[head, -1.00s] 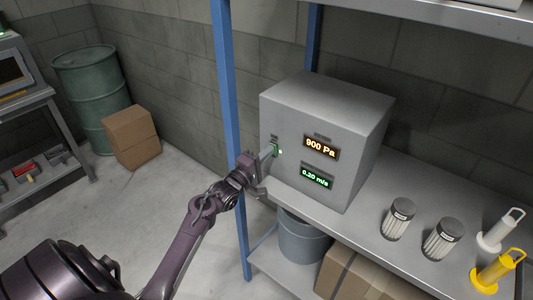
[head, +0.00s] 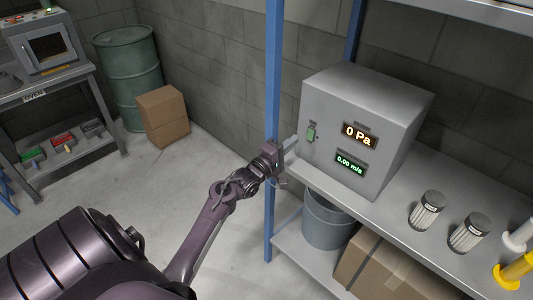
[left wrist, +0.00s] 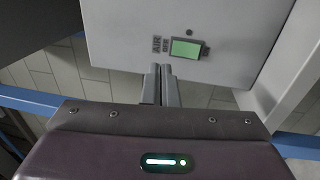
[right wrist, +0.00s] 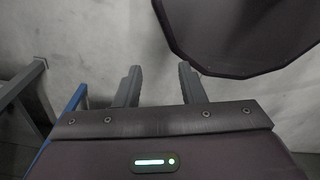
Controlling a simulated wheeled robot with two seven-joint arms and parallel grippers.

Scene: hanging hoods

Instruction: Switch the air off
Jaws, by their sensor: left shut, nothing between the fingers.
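The grey control box (head: 390,100) stands on the shelf. Its upper display (head: 360,135) reads 0 Pa and its lower display (head: 350,164) reads 0.00 m/s. The green air switch (head: 311,133) is on the left of its front face. In the left wrist view the switch (left wrist: 186,48) sits beside the lettering AIR OFF (left wrist: 161,45), under a small dark lamp (left wrist: 189,32). My left gripper (head: 293,146) is shut and empty, just left of the box and apart from the switch. My right gripper (right wrist: 158,68) is open and empty in the right wrist view.
A blue shelf post (head: 273,100) stands close by my left gripper. Filter cartridges (head: 427,210) stand on the shelf (head: 375,215) to the right. A bucket (head: 328,220) and a carton (head: 385,270) sit below. An oven bench, drum and box stand at the left.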

